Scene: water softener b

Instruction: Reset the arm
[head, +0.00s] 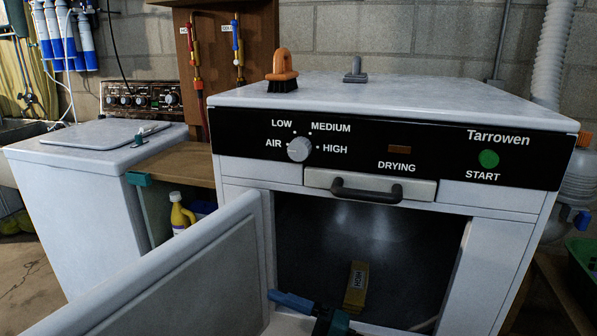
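A white dryer (532,200) labelled Tarrowen stands at the centre and right, with a black control panel (360,148). Its front opening is dark, and a white door (190,275) stands open at the lower left. A brownish-yellow box (356,287) with lettering sits tilted inside the opening. A blue and teal item with dark parts (292,302) shows at the bottom edge, partly cut off; I cannot tell what it is.
An orange-handled brush (282,68) and a small grey item (355,70) stand on the dryer top. A white washer (85,190) is at the left. A yellow bottle (181,215) sits under a wooden shelf (180,162). A green bin (582,265) is at the right edge.

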